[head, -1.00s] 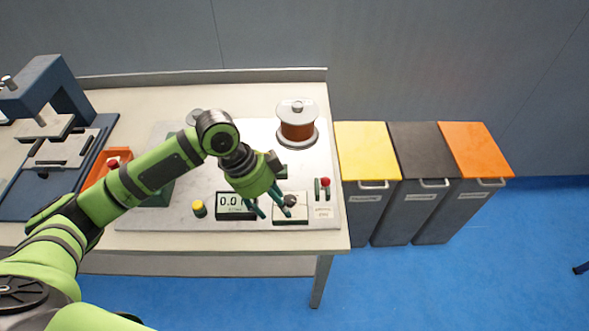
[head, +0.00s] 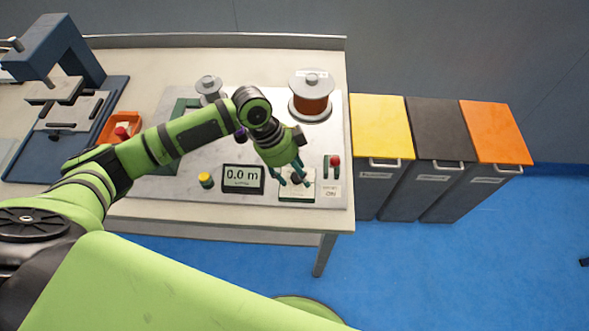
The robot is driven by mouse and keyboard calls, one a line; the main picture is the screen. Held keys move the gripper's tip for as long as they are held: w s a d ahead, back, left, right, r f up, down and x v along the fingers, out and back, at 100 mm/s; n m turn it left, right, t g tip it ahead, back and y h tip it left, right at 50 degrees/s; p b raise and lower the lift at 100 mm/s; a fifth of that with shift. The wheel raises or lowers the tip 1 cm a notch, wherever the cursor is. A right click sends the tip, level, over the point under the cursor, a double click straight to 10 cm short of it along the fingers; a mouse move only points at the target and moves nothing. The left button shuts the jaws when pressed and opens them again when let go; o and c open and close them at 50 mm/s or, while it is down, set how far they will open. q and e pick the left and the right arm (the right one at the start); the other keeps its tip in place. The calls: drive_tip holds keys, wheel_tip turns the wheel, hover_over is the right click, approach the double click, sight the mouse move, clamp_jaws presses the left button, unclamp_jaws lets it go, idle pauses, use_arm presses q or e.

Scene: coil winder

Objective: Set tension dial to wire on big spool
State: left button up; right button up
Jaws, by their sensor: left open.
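The big spool (head: 311,95) stands upright at the back right of the winder's panel, wound with copper-brown wire and carrying a small label on top. The tension dial's pale plate (head: 297,195) is at the front right of the panel. My left gripper (head: 293,180) is open and points down over this plate, with its fingers spread around where the dial knob is. The fingers hide the knob, so I cannot tell its setting or whether they touch it. My right gripper is not in view.
A display (head: 242,179) reads 0.0 m, with a yellow button (head: 206,180) to its left. A red-topped switch (head: 335,162) is close right of the gripper. A smaller spool (head: 208,88) stands behind my forearm. Lidded bins (head: 381,130) stand right of the table.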

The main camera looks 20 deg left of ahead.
use_arm(q)
drive_tip(key=shift+w, duration=0.1)
clamp_jaws()
drive_tip(key=shift+r+p, duration=0.15)
drive_tip(key=shift+p, duration=0.2)
drive_tip(key=n+t+p, duration=0.1)
drive_tip(key=n+p, duration=0.1)
drive_tip(key=p, duration=0.1)
drive_tip(key=n+p, duration=0.2)
drive_tip(key=p, duration=0.1)
drive_tip(key=shift+s+d+r+n+t, duration=0.15)
drive_tip(key=shift+s+r+n+t, duration=0.05)
drive_tip(key=shift+n+t, duration=0.2)
drive_tip(key=shift+w+f+n+p, duration=0.1)
drive_tip(key=shift+f+n+p, duration=0.15)
drive_tip(key=shift+n+p, duration=0.25)
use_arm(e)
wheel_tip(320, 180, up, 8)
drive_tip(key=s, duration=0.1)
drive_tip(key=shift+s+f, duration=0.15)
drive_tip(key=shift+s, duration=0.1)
use_arm(q)
unclamp_jaws()
